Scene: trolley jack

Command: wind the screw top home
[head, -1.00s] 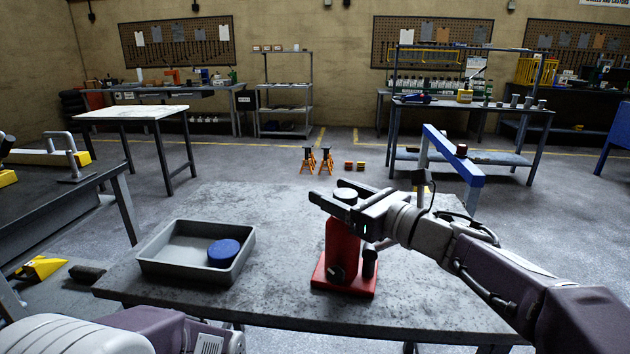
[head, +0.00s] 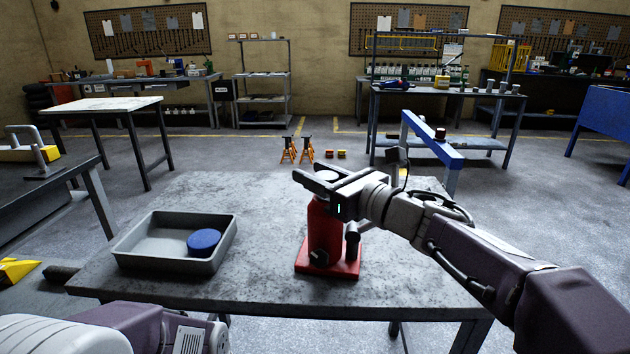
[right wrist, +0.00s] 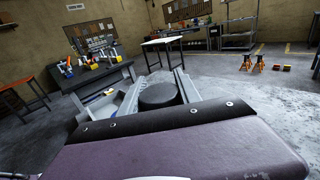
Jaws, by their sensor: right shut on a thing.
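A red jack (head: 319,236) stands upright on its red base plate on the grey table. Its round dark screw top (head: 326,174) sits at the upper end of the body. My right gripper (head: 312,182) reaches in from the right and is shut on the screw top, one finger on each side. In the right wrist view the screw top (right wrist: 158,96) shows as a dark disc between the two fingers. The thread below the top is hidden by the fingers. My left arm shows at the lower left, but its gripper is out of view.
A grey tray (head: 128,248) with a blue round lid (head: 204,242) in it stands on the table (head: 260,205), left of the jack. The table is bare between tray and jack. Orange jack stands (head: 297,150) stand on the floor behind.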

